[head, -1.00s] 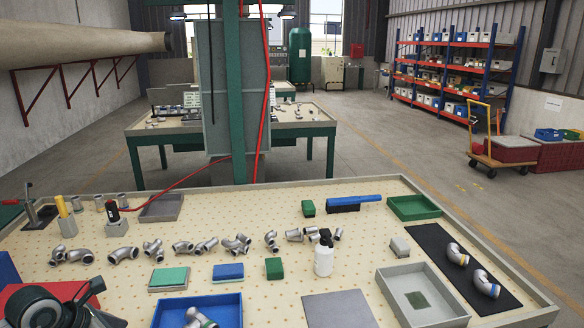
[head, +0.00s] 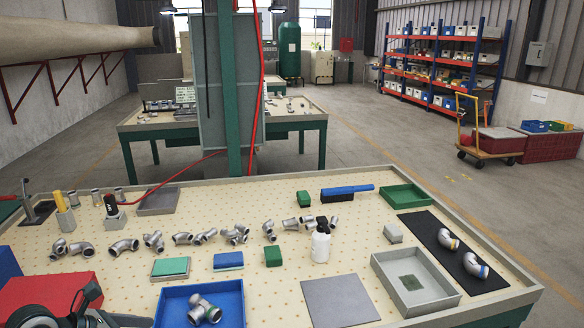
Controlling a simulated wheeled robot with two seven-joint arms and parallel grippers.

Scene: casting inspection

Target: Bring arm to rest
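Part of my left arm, dark with a rounded joint, shows at the bottom left corner of the head view, in front of the red box. The part that looks like my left gripper (head: 86,302) is cut off by the frame's lower edge, and its fingertips are not clear. I cannot tell if it is open or shut. My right gripper is not in view. A blue tray (head: 238,312) just right of the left arm holds metal pipe fittings (head: 204,309).
The worktable (head: 290,200) bears several pipe fittings (head: 124,246), a white bottle (head: 320,247), a grey tray (head: 428,304), a green tray (head: 428,203), a black mat (head: 418,226) with two elbows, and a flat grey plate (head: 340,302). A red box (head: 45,293) stands front left.

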